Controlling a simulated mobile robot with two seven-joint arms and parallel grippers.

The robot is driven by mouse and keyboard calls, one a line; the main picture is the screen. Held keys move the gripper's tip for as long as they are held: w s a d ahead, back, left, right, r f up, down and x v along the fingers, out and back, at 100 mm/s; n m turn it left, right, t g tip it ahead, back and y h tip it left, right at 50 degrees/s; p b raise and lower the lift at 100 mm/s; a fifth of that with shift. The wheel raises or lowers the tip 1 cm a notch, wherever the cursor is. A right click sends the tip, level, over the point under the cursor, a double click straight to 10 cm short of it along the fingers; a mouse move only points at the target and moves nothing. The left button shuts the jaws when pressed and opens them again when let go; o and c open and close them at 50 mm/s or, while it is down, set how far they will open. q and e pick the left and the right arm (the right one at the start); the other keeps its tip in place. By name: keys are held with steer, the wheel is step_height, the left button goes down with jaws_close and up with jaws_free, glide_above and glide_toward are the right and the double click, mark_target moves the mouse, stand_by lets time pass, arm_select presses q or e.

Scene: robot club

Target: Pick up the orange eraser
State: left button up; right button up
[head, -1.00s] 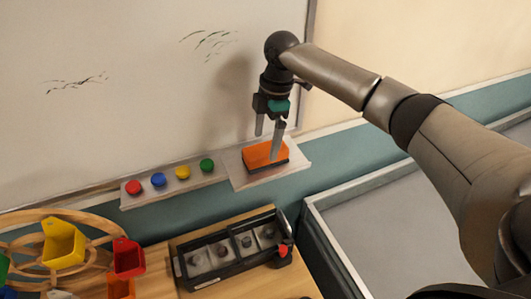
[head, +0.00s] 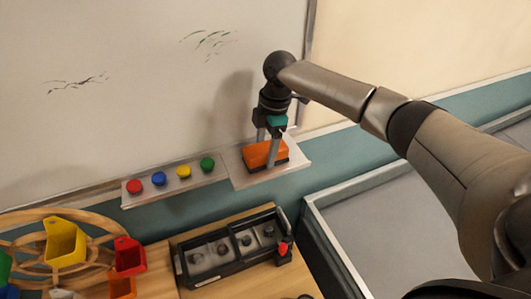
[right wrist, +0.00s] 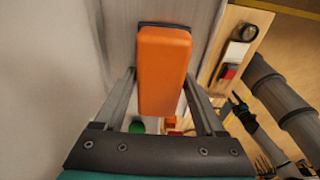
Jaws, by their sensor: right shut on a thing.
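The orange eraser (head: 264,155) with a dark underside lies on the small metal ledge (head: 300,158) below the whiteboard. My right gripper (head: 267,150) points down at it, with its fingers on either side of the eraser. The right wrist view shows the orange eraser (right wrist: 164,70) between the two fingers of the right gripper (right wrist: 166,85), which are shut on it. The eraser still appears to rest on the ledge.
Red, blue, yellow and green round magnets (head: 183,171) sit on the tray left of the eraser. Below are a black case (head: 228,250), a wooden wheel with coloured bins (head: 65,243) and a grey-topped table (head: 390,235). The whiteboard (head: 140,120) rises close behind.

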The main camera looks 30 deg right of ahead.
mark_target(266, 147)
steer(key=c, duration=0.5)
steer(key=shift+o, duration=0.2)
steer(key=shift+r, duration=0.2)
step_height(266, 147, up, 20)
steer(key=shift+f, duration=0.15)
